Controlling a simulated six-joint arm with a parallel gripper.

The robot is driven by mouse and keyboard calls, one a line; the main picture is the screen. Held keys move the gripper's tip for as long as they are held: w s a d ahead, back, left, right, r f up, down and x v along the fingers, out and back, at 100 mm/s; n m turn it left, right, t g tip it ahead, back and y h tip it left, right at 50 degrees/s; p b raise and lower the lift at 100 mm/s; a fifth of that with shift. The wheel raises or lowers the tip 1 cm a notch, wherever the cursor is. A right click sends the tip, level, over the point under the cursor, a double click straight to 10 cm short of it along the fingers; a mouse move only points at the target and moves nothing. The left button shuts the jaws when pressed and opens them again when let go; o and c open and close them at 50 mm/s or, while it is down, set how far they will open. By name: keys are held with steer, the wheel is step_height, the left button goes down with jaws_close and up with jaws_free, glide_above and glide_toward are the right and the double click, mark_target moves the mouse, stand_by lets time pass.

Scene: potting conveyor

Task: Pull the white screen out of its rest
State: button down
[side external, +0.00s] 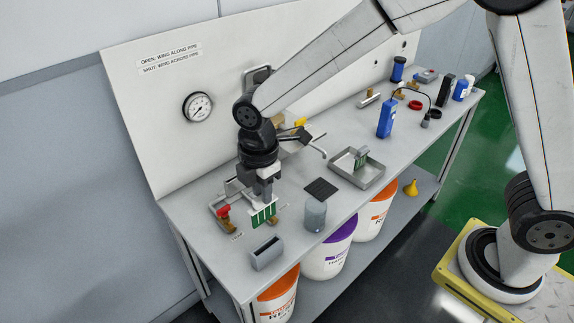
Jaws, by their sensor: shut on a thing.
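My gripper (263,203) points down over the near left part of the bench. It is shut on a small green piece with white upright stripes (263,216), which shows just below the fingers. Whether this piece is upright in a holder or clear of the bench is too small to tell. I cannot pick out a plain white screen for certain. A grey block with a dark slot in its top (267,254) stands apart, nearer the front edge. No screen shows in that slot.
A red-handled brass valve (224,212) stands close left of the gripper. A grey translucent jar (315,216) and a black mat (321,189) are to the right. A metal tray (372,178) holds another green piece. A blue bottle (387,118) stands farther back.

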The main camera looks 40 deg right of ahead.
steer(key=shift+r, duration=1.25)
steer(key=shift+w, duration=0.1)
